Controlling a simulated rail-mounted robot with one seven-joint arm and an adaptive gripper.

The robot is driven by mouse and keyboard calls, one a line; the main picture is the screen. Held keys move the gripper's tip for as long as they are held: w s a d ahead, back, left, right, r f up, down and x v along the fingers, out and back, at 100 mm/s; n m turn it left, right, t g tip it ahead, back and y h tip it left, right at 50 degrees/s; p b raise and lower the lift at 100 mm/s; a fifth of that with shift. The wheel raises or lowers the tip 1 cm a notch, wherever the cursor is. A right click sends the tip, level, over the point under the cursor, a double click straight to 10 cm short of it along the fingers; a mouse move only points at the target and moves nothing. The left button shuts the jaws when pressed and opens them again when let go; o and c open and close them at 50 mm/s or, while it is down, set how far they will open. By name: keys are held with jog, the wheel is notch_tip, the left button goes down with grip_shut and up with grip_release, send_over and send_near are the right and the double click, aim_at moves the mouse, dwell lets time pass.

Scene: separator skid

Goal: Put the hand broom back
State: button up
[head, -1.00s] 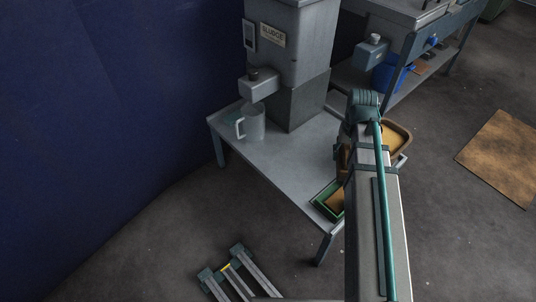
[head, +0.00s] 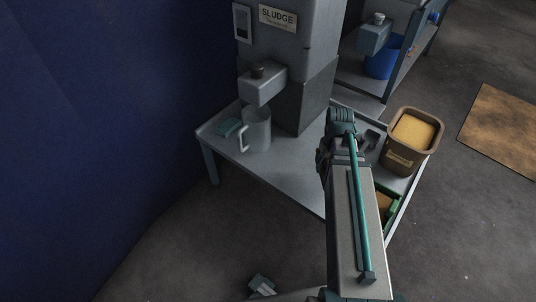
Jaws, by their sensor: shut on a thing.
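I cannot make out a hand broom in the head view. My arm (head: 348,215) reaches up from the bottom over the table's right part and ends in a teal joint (head: 341,122). My gripper is hidden behind or below this arm, so its fingers and anything between them do not show. A small dark shape (head: 372,139) shows just right of the joint, and I cannot tell what it is. A green-rimmed tray (head: 394,208) is partly hidden by my arm at the table's right edge.
The SLUDGE unit (head: 300,50) rises behind. A blue wall (head: 100,120) bounds the left. A blue bucket (head: 382,62) stands behind. Floor is open at front left.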

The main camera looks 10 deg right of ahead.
jog(key=w+a+f+b, duration=0.1)
jog(key=w+a+b, duration=0.2)
jog(key=w+a, duration=1.1)
jog(key=shift+w+d+f+b, duration=0.15)
jog(key=shift+f+b, duration=0.25)
jog(key=shift+f, duration=0.6)
jog(key=shift+w+d+f+b, duration=0.15)
jog(key=shift+f+b, duration=0.2)
jog(key=shift+f, duration=0.6)
jog(key=shift+w+f+b, duration=0.15)
jog(key=shift+f+b, duration=0.25)
jog(key=shift+f, duration=0.6)
jog(key=shift+f, duration=0.15)
jog(key=o, duration=1.2)
notch_tip(320, 180, up, 12)
jog(key=p, duration=0.3)
jog(key=shift+r, duration=0.2)
